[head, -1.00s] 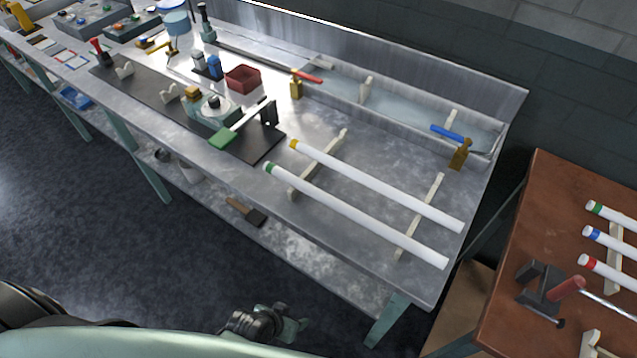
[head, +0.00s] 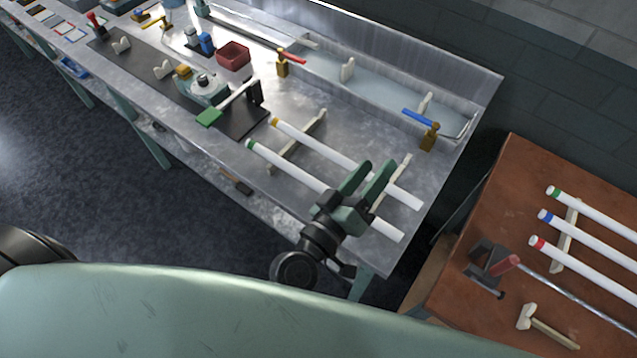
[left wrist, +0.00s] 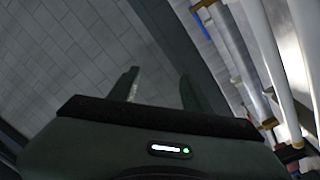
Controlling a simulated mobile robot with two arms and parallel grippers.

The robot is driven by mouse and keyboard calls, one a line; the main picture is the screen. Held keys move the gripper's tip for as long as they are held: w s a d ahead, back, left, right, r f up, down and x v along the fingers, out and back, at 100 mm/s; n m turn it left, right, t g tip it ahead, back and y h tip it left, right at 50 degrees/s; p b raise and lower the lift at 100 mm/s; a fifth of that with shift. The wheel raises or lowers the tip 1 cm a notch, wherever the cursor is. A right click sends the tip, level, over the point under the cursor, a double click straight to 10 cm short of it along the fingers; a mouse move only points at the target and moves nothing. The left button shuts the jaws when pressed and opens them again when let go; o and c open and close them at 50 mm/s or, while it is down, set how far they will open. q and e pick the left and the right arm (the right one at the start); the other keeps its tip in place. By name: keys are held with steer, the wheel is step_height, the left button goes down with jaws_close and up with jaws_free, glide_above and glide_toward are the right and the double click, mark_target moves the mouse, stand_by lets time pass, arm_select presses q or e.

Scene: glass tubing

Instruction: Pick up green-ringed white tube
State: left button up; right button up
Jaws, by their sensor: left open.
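A green-ringed white tube (head: 290,170) lies slanting across pale supports on the metal bench, its green end at the upper left. My left gripper (head: 374,170) is open and empty above the bench. Its fingers point up and away, and it hides part of this tube and of the yellow-ringed white tube (head: 330,153) lying parallel behind it. In the left wrist view the two open fingers (left wrist: 160,90) have nothing between them. A second green-ringed white tube (head: 590,210) lies on the brown table.
A blue-handled brass valve (head: 429,137) stands behind the tubes.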

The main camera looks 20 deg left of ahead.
arm_select(q)
steer(key=w+a+f+n+t+y, duration=0.1)
steer(key=a+n+y, duration=0.3)
steer(key=n+y, duration=0.35)
steer(key=n+g+y, duration=0.6)
steer(key=n, duration=0.1)
glide_toward(314, 188)
steer(key=shift+w+a+r, duration=0.15)
steer(key=shift+w, duration=0.85)
steer(key=shift+a+f+g, duration=0.15)
steer(key=shift+f+g, duration=0.15)
steer(key=shift+f, duration=0.05)
steer(key=shift+b+x, duration=0.5)
steer(key=shift+x, duration=0.45)
steer(key=shift+w, duration=0.1)
steer(key=b+x, duration=0.3)
steer(key=x, duration=0.1)
steer(key=shift+w+a+f+b, duration=0.15)
steer(key=shift+f+b, duration=0.1)
steer(key=shift+b, duration=0.05)
steer(key=shift+w+a, duration=0.2)
steer(key=shift+w, duration=0.15)
arm_select(e)
step_height(314, 188, down, 4)
steer(key=shift+w+d+f, duration=0.1)
steer(key=shift+d+f, duration=0.05)
steer(key=shift+f, duration=0.1)
